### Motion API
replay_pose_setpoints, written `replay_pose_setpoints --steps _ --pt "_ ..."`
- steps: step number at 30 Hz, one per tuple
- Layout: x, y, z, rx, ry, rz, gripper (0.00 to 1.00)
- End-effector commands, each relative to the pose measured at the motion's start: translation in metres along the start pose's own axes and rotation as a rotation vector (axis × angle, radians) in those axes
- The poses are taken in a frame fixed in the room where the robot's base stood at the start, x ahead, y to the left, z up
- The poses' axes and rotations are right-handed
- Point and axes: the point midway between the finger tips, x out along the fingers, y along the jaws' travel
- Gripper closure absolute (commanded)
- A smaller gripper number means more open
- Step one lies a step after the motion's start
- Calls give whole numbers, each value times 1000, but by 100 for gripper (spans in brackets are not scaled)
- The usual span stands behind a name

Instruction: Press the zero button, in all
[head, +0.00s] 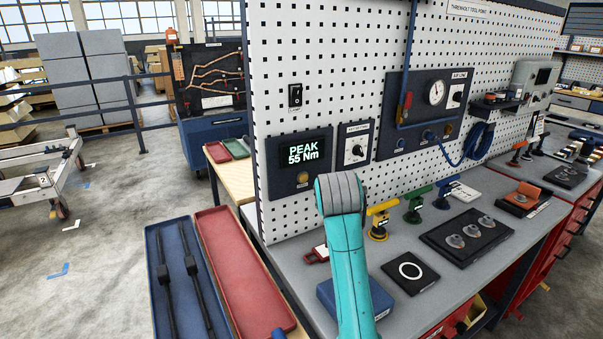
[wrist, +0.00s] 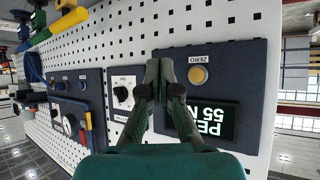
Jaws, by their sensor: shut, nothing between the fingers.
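The zero button (head: 303,178) is a small round amber button on a dark panel (head: 284,174) on the pegboard. It sits below a green-lit display (head: 303,153) reading "PEAK 55 Nm". The wrist view is upside down and shows the button (wrist: 198,75) with a "ZERO" label beside it. There the display (wrist: 214,120) is partly covered by my gripper. My gripper (wrist: 160,68) is shut and empty, its tips to the left of the button in that view. I cannot tell the gap to the panel. In the head view my arm hides the gripper.
A dial panel (head: 355,146) stands right of the display panel, and a black switch (head: 295,95) is above it. A gauge panel (head: 425,108) with a blue hose is farther right. Coloured tools (head: 380,220) stand on the grey bench (head: 300,262). Red and blue trays (head: 240,270) lie at left.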

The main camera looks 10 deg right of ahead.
Motion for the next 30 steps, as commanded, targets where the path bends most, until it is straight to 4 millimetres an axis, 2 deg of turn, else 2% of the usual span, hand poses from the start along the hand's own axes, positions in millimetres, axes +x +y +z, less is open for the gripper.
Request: replay_pose_setpoints --steps 14,30 --pt "4 -3 -3 0 -1 0 100" --pt "48 -35 -35 -1 -1 0 100"
